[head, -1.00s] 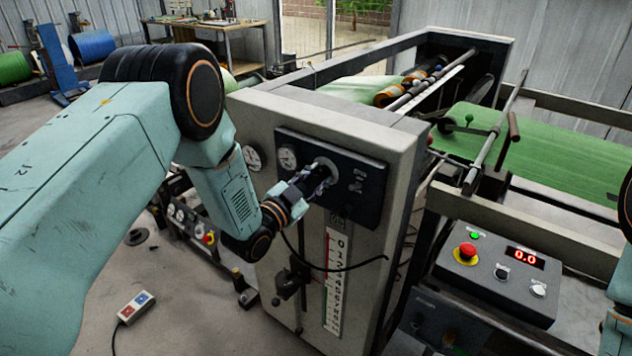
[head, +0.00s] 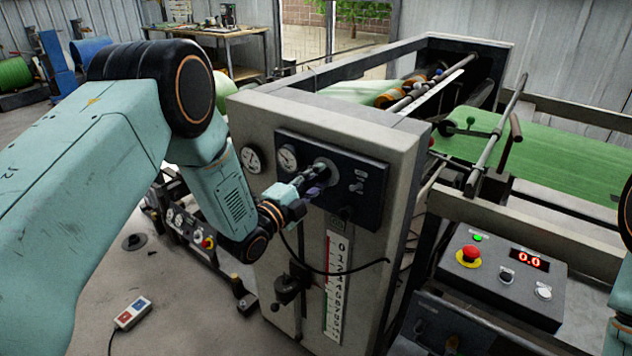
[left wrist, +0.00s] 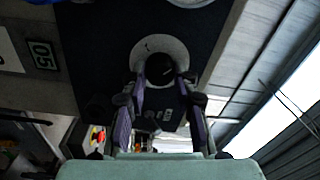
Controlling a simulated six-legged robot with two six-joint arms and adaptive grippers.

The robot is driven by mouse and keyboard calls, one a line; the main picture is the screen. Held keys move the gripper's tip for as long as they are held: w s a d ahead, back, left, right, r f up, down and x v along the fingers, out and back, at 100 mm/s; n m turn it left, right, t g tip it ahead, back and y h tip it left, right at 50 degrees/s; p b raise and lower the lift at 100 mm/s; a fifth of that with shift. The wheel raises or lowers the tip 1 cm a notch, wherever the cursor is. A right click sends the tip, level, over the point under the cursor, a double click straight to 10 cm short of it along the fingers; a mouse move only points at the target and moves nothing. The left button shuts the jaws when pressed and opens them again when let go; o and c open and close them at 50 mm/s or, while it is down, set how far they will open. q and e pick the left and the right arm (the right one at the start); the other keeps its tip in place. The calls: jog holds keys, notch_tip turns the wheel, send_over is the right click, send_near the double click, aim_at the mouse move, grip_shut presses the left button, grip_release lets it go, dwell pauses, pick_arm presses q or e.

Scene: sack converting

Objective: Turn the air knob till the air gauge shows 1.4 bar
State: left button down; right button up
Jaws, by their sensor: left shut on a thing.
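The air knob (left wrist: 160,68) is a dark round knob on a pale round plate (head: 325,167), set in the dark panel (head: 368,190) on the end of the grey machine cabinet. My left gripper (left wrist: 162,82) has one finger on each side of the knob and is shut on it. In the head view the left gripper (head: 318,181) covers most of the knob. A round white gauge (head: 287,158) sits on the panel just left of the knob. A second gauge (head: 251,160) is on the cabinet further left. Their needles are too small to read. My right gripper is out of view.
A black cable (head: 340,272) hangs in front of the numbered scale (head: 337,290) below the panel. A control box (head: 500,275) with a red stop button and a 0.0 display stands at the right. A two-button pendant (head: 132,313) lies on the floor.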

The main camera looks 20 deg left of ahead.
pick_arm(q)
jog(key=shift+f+m, duration=0.1)
jog(key=shift+m, duration=0.5)
jog(key=c, duration=1)
grip_release()
jog(key=shift+s, duration=0.1)
jog(key=v, duration=1.2)
